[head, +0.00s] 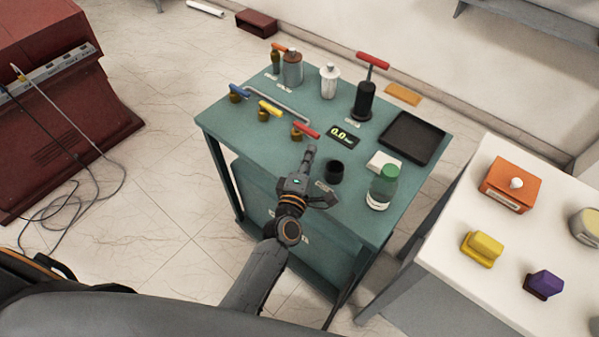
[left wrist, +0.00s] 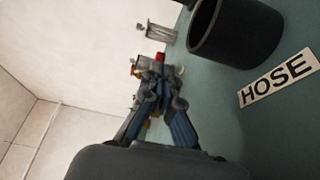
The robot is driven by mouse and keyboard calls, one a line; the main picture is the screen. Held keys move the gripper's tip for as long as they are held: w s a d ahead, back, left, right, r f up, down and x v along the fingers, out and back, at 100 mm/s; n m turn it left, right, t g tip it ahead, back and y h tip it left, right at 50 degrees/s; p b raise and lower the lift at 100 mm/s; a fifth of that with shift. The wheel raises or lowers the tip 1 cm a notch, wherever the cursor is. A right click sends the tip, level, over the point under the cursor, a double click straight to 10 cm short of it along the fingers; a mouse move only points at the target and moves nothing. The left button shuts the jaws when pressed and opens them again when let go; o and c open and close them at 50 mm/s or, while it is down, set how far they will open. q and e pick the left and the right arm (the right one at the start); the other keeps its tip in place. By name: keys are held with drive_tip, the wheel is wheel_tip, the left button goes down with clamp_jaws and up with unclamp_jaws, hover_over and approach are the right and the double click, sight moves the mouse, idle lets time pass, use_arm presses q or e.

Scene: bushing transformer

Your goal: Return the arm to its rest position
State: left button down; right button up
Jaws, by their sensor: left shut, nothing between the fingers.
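My left arm (head: 255,277) reaches up from the lower edge of the head view to the front of a green table. My left gripper (head: 309,154) is shut and empty. It is over the table's front left part, just left of a short black cup (head: 334,172) and below the red-handled valve. The left wrist view shows its closed fingers (left wrist: 162,72), with the black cup (left wrist: 236,35) and a "HOSE" label (left wrist: 279,78) to their right. My right gripper is not in view.
The green table (head: 225,130) holds valves with coloured handles, bottles, a red-handled pump (head: 366,95), a black tray (head: 411,137) and a green-topped jar (head: 383,187). A white table (head: 450,250) stands right. A red cabinet (head: 60,110) and loose cables (head: 70,205) are left, with open floor between.

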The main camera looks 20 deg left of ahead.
use_arm(q)
drive_tip(key=s+a, duration=0.1)
drive_tip(key=s, duration=0.7)
drive_tip(key=shift+s+a, duration=0.2)
drive_tip(key=shift+s, duration=0.15)
